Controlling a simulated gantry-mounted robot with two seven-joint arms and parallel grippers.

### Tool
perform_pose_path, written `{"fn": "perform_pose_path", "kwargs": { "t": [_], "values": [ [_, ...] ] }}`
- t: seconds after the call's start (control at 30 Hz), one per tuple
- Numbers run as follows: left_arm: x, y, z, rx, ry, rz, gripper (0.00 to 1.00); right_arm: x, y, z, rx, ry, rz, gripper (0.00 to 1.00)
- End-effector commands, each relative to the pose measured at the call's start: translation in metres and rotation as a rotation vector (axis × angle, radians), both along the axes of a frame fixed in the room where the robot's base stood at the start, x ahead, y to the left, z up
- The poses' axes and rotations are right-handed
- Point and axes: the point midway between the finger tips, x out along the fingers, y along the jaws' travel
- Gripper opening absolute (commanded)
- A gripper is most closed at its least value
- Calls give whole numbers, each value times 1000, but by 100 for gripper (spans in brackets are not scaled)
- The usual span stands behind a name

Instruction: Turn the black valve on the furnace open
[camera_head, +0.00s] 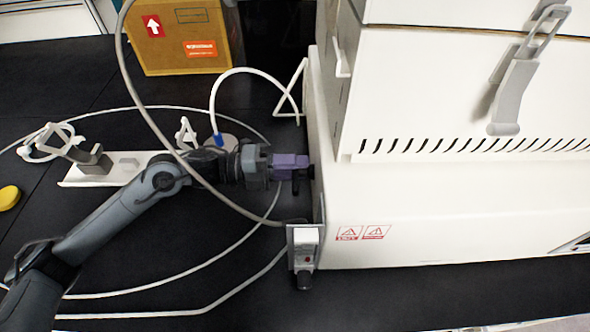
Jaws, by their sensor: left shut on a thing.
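The furnace is a large white box (440,200) on the right. Its left side faces my left arm. My left gripper (305,168), with purple fingers, reaches in from the left and is shut at that side, on the black valve. Only a small dark bit of the black valve (311,172) shows at the fingertips, against the furnace wall. The fingers hide most of it, so I cannot tell how far it is turned. My right gripper is not in view.
A small grey-white control box (305,247) with a black knob is at the furnace's front left corner. White tubes and a grey cable (145,98) loop around my left arm. A white stand (110,172) lies behind it. A yellow box (180,45) stands at the back.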

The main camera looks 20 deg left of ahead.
Motion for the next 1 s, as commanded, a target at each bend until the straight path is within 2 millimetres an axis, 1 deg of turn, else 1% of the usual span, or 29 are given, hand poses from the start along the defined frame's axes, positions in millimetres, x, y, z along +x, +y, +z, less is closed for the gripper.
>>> {"fn": "perform_pose_path", "kwargs": {
  "t": [0.03, 0.27, 0.67, 0.7, 0.77, 0.8, 1.0],
  "values": [
    [0, 0, -1, 6, -15, 0, 0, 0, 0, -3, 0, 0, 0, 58],
    [0, 0, 1, 22, -53, -1, 0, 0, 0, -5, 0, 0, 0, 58],
    [0, 0, 1, 25, -59, -1, 0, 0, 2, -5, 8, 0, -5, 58],
    [0, 0, 1, 25, -59, -1, 29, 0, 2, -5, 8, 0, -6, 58],
    [0, 0, 1, 24, -58, -1, 38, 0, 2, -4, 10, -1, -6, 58],
    [0, 0, 1, 24, -58, -1, 44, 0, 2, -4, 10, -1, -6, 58],
    [0, 0, 1, 24, -57, 0, 45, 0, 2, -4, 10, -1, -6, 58]
  ]
}}
